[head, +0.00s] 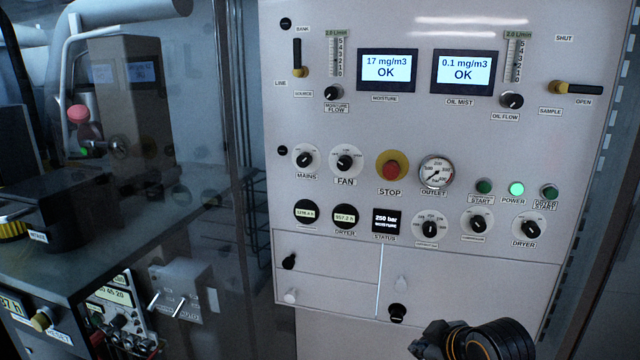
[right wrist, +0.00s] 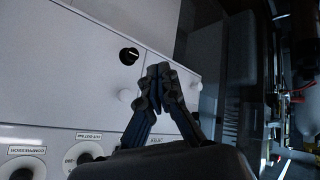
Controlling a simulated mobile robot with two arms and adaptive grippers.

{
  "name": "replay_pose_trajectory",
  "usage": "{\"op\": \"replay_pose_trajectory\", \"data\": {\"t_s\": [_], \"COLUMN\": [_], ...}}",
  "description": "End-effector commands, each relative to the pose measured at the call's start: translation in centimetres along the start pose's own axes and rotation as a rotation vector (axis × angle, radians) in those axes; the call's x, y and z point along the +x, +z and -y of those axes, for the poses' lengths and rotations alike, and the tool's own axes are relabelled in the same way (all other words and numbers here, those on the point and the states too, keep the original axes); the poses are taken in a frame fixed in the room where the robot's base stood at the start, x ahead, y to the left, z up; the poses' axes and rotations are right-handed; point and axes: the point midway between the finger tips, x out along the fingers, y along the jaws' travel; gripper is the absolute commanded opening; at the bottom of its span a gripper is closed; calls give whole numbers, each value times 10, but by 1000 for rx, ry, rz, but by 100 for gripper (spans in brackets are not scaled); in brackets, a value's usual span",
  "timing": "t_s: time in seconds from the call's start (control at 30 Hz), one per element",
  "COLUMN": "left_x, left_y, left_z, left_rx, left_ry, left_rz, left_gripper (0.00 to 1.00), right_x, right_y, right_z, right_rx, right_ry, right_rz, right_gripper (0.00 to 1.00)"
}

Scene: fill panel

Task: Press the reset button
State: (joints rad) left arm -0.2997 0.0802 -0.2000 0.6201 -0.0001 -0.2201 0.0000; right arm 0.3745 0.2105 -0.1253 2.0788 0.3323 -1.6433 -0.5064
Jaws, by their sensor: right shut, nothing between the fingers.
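No button that I can clearly read as reset shows on the grey control panel (head: 335,215). The panel carries a red stop button (head: 391,169) on a yellow disc and a row of small green buttons, one lit (head: 516,188). My right gripper (head: 424,342) is at the bottom of the head view, below the panel's lower right. In the right wrist view its fingers (right wrist: 158,74) are together and empty, before the panel's lower section. My left gripper is not seen.
Lower drawers or doors have small knobs, one black (head: 397,312) and one white (head: 290,296); a black knob (right wrist: 129,56) also shows in the wrist view. A dark bench (head: 150,200) with boxes and instruments stands at the left.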

Motion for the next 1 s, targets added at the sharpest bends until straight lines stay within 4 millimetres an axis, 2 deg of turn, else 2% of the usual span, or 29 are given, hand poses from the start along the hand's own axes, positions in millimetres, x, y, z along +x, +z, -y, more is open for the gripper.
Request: {"op": "replay_pose_trajectory", "data": {"t_s": [0.03,0.17,0.3,0.4,0.6,0.83,0.87,0.9,1.0], "left_x": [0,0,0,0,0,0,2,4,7], "left_y": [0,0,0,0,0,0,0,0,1], "left_z": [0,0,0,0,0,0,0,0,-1], "left_rx": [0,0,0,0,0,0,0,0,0], "left_ry": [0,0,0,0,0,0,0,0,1], "left_rz": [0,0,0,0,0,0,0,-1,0], "left_gripper": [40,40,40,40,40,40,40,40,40], "right_x": [6,9,-2,-14,-40,-70,-67,-52,-28], "right_y": [26,86,144,176,219,255,260,265,278], "right_z": [24,75,127,155,194,226,228,230,237], "right_rx": [47,176,310,388,502,600,607,604,601], "right_ry": [-21,-46,-62,-62,-56,-41,-40,-41,-47], "right_rz": [38,127,227,288,378,467,474,475,483], "right_gripper": [0,0,0,0,0,0,0,0,0]}}
